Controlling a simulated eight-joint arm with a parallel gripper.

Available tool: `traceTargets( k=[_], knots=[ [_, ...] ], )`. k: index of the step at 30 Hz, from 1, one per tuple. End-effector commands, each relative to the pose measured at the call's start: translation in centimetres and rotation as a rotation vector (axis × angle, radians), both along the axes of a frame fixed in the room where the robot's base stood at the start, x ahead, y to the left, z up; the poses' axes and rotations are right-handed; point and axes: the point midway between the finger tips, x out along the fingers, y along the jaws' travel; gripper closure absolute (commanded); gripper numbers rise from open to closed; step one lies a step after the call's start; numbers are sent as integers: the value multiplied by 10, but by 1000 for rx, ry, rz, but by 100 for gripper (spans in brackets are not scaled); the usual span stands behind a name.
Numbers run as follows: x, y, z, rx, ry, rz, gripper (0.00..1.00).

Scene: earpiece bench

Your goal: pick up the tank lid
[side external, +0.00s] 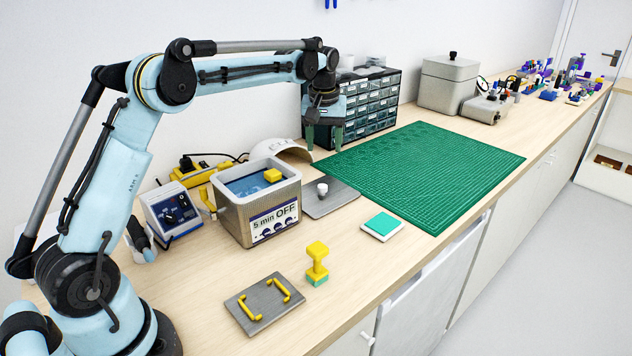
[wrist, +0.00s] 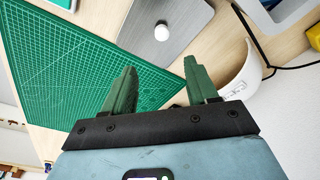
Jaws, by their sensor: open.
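The tank lid (side external: 343,199) is a flat grey plate with a white knob (side external: 322,189), lying on the bench between the tank and the green mat. In the wrist view, the lid (wrist: 178,42) lies beyond my fingertips, with its knob (wrist: 161,32) above the gap between them. My gripper (side external: 323,146) is open and empty, pointing down above the far side of the lid, apart from it. The wrist view also shows the two green fingers (wrist: 160,66) spread. The tank (side external: 228,212) is a grey box with blue liquid, a yellow piece inside and a "5 min OFF" panel.
A green cutting mat (side external: 440,165) lies right of the lid. A drawer cabinet (side external: 375,105) and a white curved piece (side external: 283,151) stand behind. In front are a white-and-teal pad (side external: 383,226), a yellow-handled stamp (side external: 317,262) and a plate with yellow handles (side external: 255,307).

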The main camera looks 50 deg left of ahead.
Motion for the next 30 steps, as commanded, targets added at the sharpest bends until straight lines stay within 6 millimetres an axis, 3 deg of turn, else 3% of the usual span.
traceTargets(
  k=[5,15,23,30],
  knots=[
    [4,5,-12,-2,9,19,42],
    [9,10,-64,-3,9,18,42],
    [8,11,-81,-2,9,17,42],
    [7,12,-115,-2,9,17,42]
  ],
)
